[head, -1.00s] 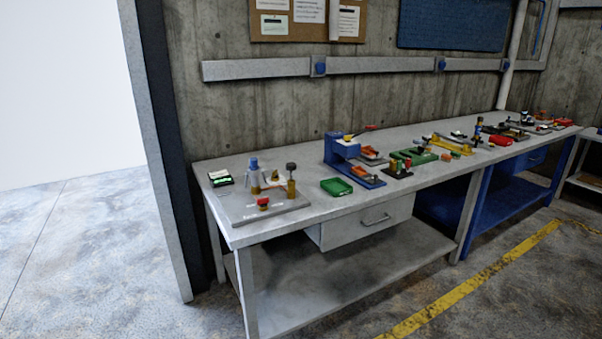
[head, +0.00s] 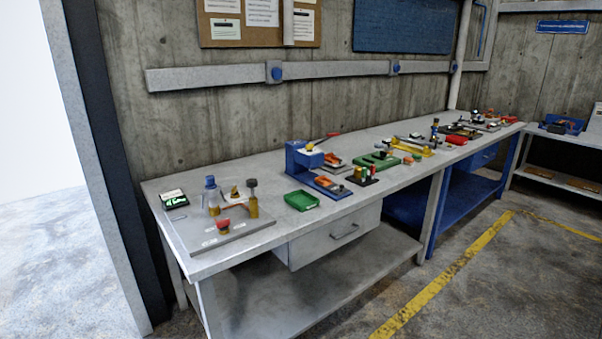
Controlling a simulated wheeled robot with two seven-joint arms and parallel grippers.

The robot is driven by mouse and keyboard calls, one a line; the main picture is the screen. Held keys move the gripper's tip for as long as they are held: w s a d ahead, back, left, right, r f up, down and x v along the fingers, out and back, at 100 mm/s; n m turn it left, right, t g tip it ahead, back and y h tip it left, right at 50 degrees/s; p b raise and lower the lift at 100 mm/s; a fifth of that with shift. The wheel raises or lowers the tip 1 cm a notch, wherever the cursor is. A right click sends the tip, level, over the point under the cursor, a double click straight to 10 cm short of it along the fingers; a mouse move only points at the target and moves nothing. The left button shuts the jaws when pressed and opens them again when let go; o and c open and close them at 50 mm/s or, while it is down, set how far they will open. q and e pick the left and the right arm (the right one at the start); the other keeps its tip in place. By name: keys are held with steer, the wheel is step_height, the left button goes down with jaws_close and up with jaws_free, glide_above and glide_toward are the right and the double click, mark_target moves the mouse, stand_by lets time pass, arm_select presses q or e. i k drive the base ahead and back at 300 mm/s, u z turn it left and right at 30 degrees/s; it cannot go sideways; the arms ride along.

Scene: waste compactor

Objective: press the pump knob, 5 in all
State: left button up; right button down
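A grey board (head: 190,232) lies at the near left end of the long workbench. On it stands a brass post topped by a dark round knob (head: 251,184), which looks like the pump knob. A clear bottle-like part with a blue top (head: 211,186) stands to its left. A red-topped brass piece (head: 223,225) sits at the board's front. A small orange-brown cone shape (head: 234,192) is behind. The parts are small, so which one is the pump knob is not certain. Neither of my grippers is in view.
The grey workbench (head: 262,239) runs along the concrete wall, with a drawer (head: 335,236) under it. A black device (head: 174,199), a green tray (head: 301,200) and a blue press (head: 300,160) stand on top. The floor in front is clear, with a yellow line (head: 440,282).

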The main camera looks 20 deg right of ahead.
mark_target(252, 182)
steer(key=z, duration=0.65)
steer(key=i, duration=1.1)
steer(key=z, duration=0.2)
